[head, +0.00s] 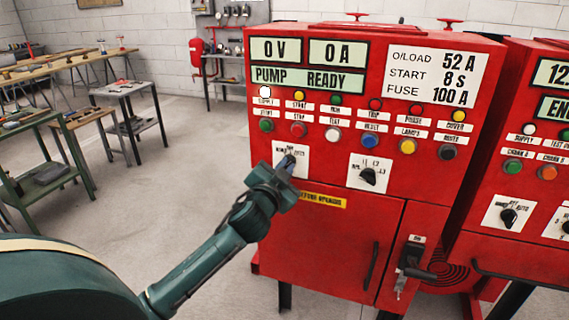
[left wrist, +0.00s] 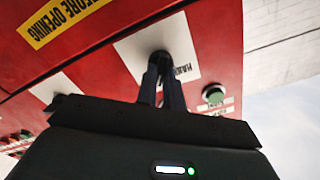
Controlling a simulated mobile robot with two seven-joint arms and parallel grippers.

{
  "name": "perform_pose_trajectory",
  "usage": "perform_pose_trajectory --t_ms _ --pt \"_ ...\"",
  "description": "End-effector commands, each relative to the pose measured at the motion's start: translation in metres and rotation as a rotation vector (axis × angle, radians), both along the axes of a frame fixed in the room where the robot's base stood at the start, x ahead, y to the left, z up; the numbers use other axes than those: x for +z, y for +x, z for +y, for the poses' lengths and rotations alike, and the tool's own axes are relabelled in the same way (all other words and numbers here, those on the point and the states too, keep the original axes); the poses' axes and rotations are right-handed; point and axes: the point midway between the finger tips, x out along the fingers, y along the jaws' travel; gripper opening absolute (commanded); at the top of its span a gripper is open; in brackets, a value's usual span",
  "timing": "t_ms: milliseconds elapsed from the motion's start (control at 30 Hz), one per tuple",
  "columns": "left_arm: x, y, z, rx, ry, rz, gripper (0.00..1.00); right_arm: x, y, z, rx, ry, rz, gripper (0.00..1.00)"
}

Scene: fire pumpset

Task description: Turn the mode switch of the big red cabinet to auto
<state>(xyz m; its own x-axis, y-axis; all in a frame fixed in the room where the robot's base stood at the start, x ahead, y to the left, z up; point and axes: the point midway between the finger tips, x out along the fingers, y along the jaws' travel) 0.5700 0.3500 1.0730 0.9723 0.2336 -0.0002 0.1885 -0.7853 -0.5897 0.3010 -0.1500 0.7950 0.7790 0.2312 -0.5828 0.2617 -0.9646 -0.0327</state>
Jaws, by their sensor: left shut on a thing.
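The big red cabinet (head: 335,235) stands in the middle of the head view. Its mode switch is a dark knob on a white plate (head: 303,155) at the left, under the row of buttons. My left gripper (head: 287,164) reaches up to this knob and hides most of it and part of the lettering. In the left wrist view, my two fingers (left wrist: 163,78) are shut on the mode switch (left wrist: 160,55), with "HAND" seen upside down on the plate beside it. I cannot tell exactly where the knob points. My right gripper is out of view.
A second selector (head: 368,177) is right of the mode switch. Coloured buttons (head: 298,129) sit just above. A yellow label (head: 323,199) and a door handle (head: 372,266) are below. Another red cabinet (head: 500,252) stands at the right. Workbenches (head: 125,88) are far left; open floor lies between.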

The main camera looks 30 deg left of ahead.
Motion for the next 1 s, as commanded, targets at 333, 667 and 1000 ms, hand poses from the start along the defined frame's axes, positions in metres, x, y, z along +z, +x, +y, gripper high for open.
perform_pose_trajectory --t_ms 333,667,1000 --pt "-0.0003 0.0002 -0.0005 0.000 0.142 0.035 0.00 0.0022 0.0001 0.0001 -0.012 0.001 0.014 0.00" --pt "-0.0009 0.0001 -0.0006 0.000 0.169 0.041 0.00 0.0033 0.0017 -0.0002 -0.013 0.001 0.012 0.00" --pt "-0.0009 0.0001 -0.0005 0.000 0.168 0.040 0.19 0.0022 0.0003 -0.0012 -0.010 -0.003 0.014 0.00"
